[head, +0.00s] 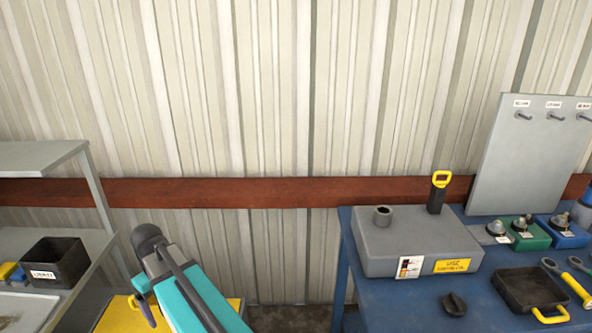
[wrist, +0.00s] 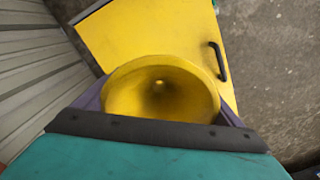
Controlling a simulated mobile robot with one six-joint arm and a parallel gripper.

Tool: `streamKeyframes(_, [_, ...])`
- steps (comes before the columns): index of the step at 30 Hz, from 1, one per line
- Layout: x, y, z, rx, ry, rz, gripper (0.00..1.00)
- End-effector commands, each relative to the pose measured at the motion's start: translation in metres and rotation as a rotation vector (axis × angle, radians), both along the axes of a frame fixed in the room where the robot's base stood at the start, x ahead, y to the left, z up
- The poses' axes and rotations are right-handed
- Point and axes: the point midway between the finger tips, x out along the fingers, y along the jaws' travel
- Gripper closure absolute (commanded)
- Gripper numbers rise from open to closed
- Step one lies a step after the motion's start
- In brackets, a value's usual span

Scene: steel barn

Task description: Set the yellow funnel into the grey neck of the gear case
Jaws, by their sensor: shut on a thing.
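The yellow funnel (wrist: 160,88) fills the middle of the wrist view, its wide mouth facing the camera. My gripper (wrist: 165,110) is shut on it, with a purple finger on each side of the cone. In the head view my gripper (head: 143,305) is at the lower left, mostly behind my arm; the funnel is hidden there. The gear case (head: 420,242) is a grey box on the blue bench at the right. Its short round grey neck (head: 382,215) stands open on the left part of its top, well to the right of my gripper.
A yellow cabinet (wrist: 140,35) with a dark handle is below the funnel. A grey shelf (head: 40,160) with a black bin (head: 55,262) is at the left. The blue bench (head: 400,305) also holds a dark cap (head: 454,304), a black tray (head: 530,290) and tools. A yellow-handled item (head: 438,192) stands behind the case.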

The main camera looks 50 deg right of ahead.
Motion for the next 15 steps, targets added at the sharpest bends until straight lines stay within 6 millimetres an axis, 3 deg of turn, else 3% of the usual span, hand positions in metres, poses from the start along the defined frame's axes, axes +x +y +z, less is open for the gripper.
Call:
streamKeyframes(1, [0.003,-0.018,0.009,0.0,-0.001,0.008,0.34])
streamKeyframes(15, [-0.01,-0.158,0.061,-0.001,0.0,0.153,0.34])
